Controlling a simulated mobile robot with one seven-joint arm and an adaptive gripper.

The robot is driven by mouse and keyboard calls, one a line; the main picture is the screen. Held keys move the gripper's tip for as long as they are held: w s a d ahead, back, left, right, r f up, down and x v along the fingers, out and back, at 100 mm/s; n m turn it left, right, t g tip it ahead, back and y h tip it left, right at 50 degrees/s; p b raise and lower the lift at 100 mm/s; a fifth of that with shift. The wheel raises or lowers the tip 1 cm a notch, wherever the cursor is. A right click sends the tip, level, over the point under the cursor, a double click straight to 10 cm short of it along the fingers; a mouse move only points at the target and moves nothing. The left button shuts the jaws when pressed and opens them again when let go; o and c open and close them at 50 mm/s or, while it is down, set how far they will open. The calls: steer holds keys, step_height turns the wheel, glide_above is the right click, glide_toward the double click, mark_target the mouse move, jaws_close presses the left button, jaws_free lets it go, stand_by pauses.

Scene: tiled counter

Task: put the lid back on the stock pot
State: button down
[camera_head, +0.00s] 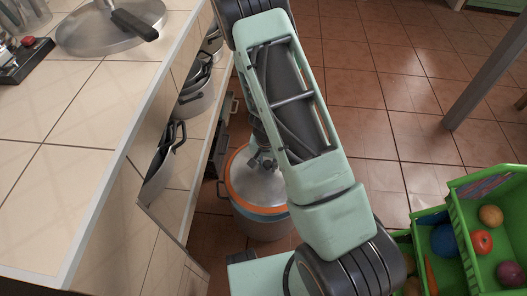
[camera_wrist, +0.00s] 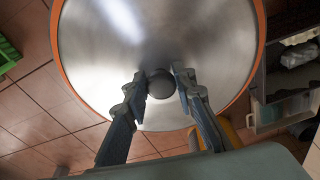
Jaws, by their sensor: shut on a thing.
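The stock pot (camera_head: 262,227) is a grey pot standing on the tiled floor beside the counter, partly hidden by my arm. Its lid (camera_head: 244,179) is a silver disc with an orange rim and lies over the pot's mouth. A blue band shows just below the orange rim. I cannot tell whether the lid is fully seated. In the wrist view the lid (camera_wrist: 100,55) fills most of the picture, with a round dark knob (camera_wrist: 160,86) at its middle. My gripper (camera_wrist: 160,76) is shut on the knob, one finger at each side. The head view shows my gripper (camera_head: 263,163) above the lid, small and partly hidden.
The tiled counter (camera_head: 60,130) fills the left, with a flat steel pan or lid (camera_head: 100,32) on top. Open shelves below hold several pots (camera_head: 190,100). Green crates (camera_head: 455,225) with fruit stand at the right. A table leg (camera_head: 485,80) rises behind. Floor between is clear.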

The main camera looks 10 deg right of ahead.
steer(key=shift+w, duration=0.45)
steer(key=shift+s+f+b, duration=0.1)
steer(key=shift+f+b, duration=2.8)
steer(key=shift+f, duration=0.3)
steer(key=shift+f, duration=0.15)
steer(key=c, duration=1.5)
jaws_free()
steer(key=shift+o, duration=0.2)
steer(key=o, duration=0.4)
